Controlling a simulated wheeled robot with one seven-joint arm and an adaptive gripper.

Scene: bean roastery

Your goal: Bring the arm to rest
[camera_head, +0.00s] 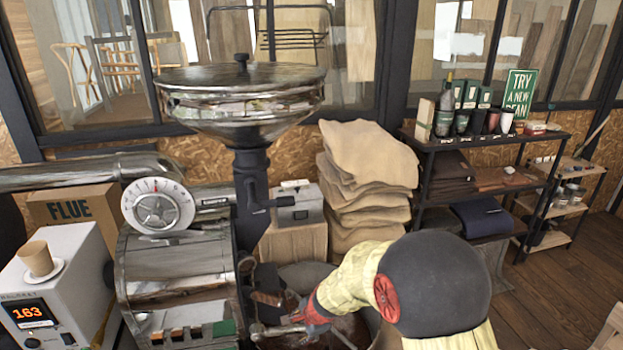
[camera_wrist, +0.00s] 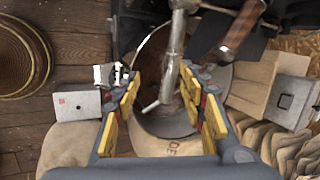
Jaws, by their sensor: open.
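My arm, in yellow sleeves with a dark round joint, reaches from the lower right in the head view. A metal bar (camera_wrist: 175,55) shows beyond and between the fingers, above the bin (camera_wrist: 165,127). I cannot tell how near the bar is to the fingers. A wooden handle (camera_wrist: 243,28) shows at the upper right. I see nothing held.
Folded sacks (camera_head: 365,195) are stacked behind my arm. A black shelf (camera_head: 490,145) with bottles and bags stands at the right. A white device (camera_head: 55,290) carries a cup (camera_head: 36,258) at the left. Wooden floor (camera_head: 555,275) lies open at the right.

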